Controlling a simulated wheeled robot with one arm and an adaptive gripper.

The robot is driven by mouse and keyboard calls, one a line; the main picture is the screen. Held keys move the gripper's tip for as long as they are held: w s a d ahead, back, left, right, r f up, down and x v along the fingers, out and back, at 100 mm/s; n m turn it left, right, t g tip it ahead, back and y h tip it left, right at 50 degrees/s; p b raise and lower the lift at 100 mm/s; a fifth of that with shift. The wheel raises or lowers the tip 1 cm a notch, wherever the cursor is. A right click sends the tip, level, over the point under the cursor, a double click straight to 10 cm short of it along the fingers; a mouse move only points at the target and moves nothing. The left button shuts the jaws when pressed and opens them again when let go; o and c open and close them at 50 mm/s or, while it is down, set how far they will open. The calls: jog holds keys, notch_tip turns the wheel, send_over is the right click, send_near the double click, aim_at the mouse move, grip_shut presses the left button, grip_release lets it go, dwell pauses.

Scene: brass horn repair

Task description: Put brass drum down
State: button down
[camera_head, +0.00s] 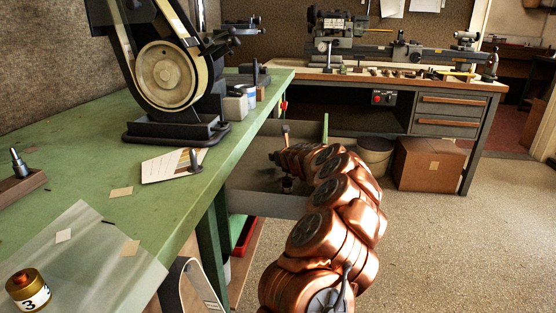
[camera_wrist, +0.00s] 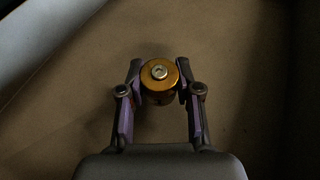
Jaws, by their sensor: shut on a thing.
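In the wrist view, a brass drum (camera_wrist: 158,76) with a round pale knob in the middle of its top sits between the two fingers of my gripper (camera_wrist: 160,82). My gripper is shut on it, with the fingers against its left and right sides. Below it is a plain brownish surface; I cannot tell whether the drum touches it. In the head view, my copper-coloured arm reaches away, and its end is over a grey trough (camera_head: 265,203) beside the green bench. The drum is not clearly made out there.
The green bench (camera_head: 75,165) holds a belt grinder (camera_head: 165,78), a card (camera_head: 168,166) and a brass jar marked 3 (camera_head: 28,290) on a clear sheet. A lathe bench (camera_head: 445,82), a bin (camera_head: 374,157) and a cardboard box (camera_head: 428,163) stand behind. Floor at right is open.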

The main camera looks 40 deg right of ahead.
jog(key=shift+f, duration=0.5)
jog(key=c, duration=0.8)
grip_release()
jog(key=shift+r, duration=0.7)
jog(key=p+v, duration=0.3)
jog(key=v, duration=0.9)
jog(key=shift+f, duration=0.1)
